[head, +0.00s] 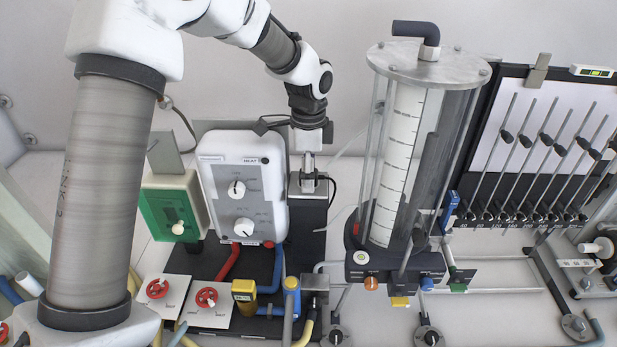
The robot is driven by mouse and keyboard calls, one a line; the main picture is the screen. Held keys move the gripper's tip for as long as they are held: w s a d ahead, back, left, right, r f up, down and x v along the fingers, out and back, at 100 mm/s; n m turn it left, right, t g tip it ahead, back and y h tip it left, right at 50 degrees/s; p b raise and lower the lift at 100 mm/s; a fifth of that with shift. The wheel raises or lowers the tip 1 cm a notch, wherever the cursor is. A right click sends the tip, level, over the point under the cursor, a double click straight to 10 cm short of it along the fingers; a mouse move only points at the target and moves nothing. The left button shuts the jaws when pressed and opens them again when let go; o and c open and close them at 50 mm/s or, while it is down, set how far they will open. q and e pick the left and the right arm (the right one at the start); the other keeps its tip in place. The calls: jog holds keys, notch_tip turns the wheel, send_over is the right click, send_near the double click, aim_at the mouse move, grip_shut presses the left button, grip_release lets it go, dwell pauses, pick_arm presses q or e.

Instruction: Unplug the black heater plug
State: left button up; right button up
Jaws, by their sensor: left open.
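My left gripper (309,160) points down just right of the white heater box (243,187), which has two dials on its front. Its fingertips are directly above a small grey metal block (314,184) on the black base plate. The jaws are small in this view. A thin black cable (333,188) curves down beside the block's right side. I cannot make out the black heater plug clearly; it may be hidden by the gripper or merge with the dark parts there. Whether the fingers touch anything cannot be told. My right gripper does not show.
A tall clear cylinder (452,125) with a scale stands close to the right. A green-fronted box (170,212) is left of the heater box. Red valve knobs (206,297) and hoses lie in front. A board with slanted tubes (543,150) is at the far right.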

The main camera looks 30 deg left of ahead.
pick_arm(q)
jog(key=shift+w+a, duration=0.1)
jog(key=shift+p, duration=0.45)
dwell(0.6)
grip_shut()
jog(key=shift+r, duration=0.1)
jog(key=shift+r, duration=2.85)
